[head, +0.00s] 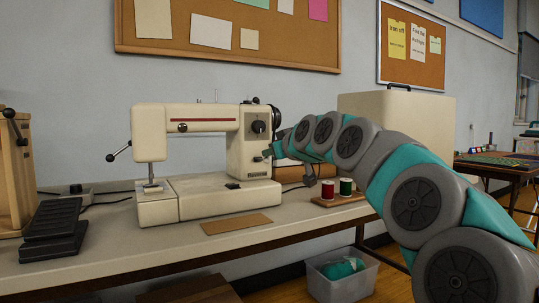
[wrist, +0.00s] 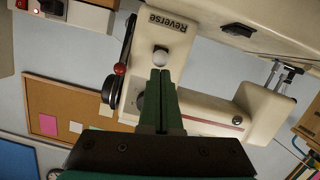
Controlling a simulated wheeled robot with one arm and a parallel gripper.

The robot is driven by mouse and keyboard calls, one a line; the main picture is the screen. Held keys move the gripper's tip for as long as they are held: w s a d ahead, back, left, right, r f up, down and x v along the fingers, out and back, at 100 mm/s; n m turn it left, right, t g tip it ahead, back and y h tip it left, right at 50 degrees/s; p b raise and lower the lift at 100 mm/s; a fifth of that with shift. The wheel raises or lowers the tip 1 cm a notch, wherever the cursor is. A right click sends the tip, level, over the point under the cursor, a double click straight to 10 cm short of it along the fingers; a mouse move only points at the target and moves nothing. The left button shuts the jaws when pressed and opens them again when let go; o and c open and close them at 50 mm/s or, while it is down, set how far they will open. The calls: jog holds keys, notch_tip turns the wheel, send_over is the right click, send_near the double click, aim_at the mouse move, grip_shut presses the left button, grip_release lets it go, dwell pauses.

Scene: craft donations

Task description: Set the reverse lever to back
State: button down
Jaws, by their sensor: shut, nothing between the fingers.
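The cream sewing machine (head: 190,119) stands on the table. In the wrist view its body fills the top right, with a label reading "Reverse" (wrist: 168,22). A white round knob (wrist: 160,57) sits just past that label, apparently the end of the reverse lever; its stem and setting are hidden. My gripper (wrist: 160,72) is shut and empty, its green fingertips right at the knob; I cannot tell whether they touch. In the head view my gripper (head: 269,152) is at the machine's right column, below a dark dial (head: 258,127).
Red and green thread spools (head: 337,188) stand on a wooden base under my arm. A black foot pedal (head: 52,230) is on the table's left, a brown card (head: 236,224) in front.

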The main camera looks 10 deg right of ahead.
jog(key=shift+s+d+f+b, duration=0.1)
jog(key=shift+f+b, duration=0.15)
jog(key=shift+f, duration=0.35)
jog(key=shift+s+d+f+b, duration=0.1)
jog(key=shift+f+b, duration=0.15)
jog(key=shift+f, duration=0.35)
jog(key=shift+a, duration=0.1)
jog(key=f+p+v, duration=0.1)
jog(key=f+v, duration=0.1)
jog(key=v, duration=0.9)
jog(key=shift+s+f, duration=0.5)
jog(key=shift+f, duration=0.05)
jog(key=shift+a, duration=0.15)
